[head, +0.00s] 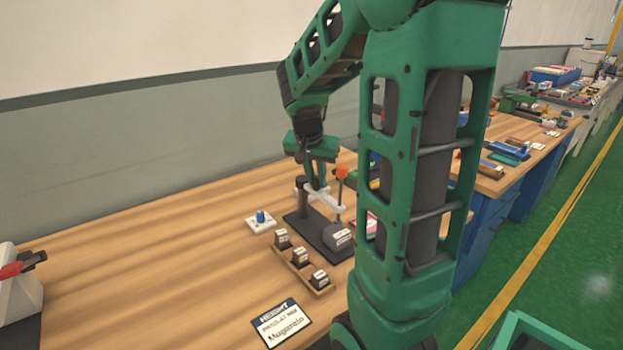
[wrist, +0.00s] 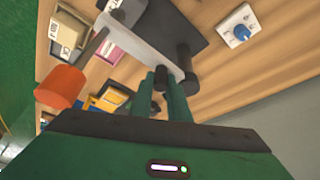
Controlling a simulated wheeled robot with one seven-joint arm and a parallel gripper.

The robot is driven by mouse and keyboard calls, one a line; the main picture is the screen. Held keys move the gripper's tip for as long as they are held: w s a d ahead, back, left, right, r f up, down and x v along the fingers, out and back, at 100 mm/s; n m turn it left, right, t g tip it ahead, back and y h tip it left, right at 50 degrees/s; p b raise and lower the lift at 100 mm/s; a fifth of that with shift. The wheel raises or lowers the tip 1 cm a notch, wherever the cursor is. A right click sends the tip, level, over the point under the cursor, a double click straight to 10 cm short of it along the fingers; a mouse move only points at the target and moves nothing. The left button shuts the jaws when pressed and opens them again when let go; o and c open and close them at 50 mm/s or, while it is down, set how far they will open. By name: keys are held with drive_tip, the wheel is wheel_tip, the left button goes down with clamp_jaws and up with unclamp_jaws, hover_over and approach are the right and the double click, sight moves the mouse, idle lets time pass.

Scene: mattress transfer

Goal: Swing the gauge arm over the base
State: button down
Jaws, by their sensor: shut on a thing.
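The gauge arm (head: 327,200) is a pale bar running from a dark post to an orange-knobbed rod (head: 342,172). In the wrist view the gauge arm (wrist: 140,48) crosses beside the dark base, and the orange knob (wrist: 60,87) is at left. The dark base plate (head: 297,221) carries a grey block (head: 337,236) at its near end. In the head view the bar lies near the plate's far end; how much overhangs is unclear. My gripper (head: 319,186) points down at the bar. In the wrist view my gripper (wrist: 162,84) is shut on a dark peg on the bar.
A white plate with a blue knob (head: 260,219) sits left of the base. A wooden rack (head: 303,271) with several small blocks stands in front. A printed card (head: 281,323) lies nearer. Free tabletop (head: 140,235) extends left; the wall is behind.

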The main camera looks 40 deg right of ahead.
drive_tip(key=shift+w+a+r, duration=0.1)
drive_tip(key=shift+w+a, duration=0.05)
drive_tip(key=shift+w, duration=0.1)
drive_tip(key=c, duration=1.8)
unclamp_jaws()
drive_tip(key=shift+o, duration=0.6)
drive_tip(key=shift+s, duration=0.15)
drive_tip(key=v, duration=1)
drive_tip(key=shift+r, duration=0.3)
drive_tip(key=shift+a, duration=0.1)
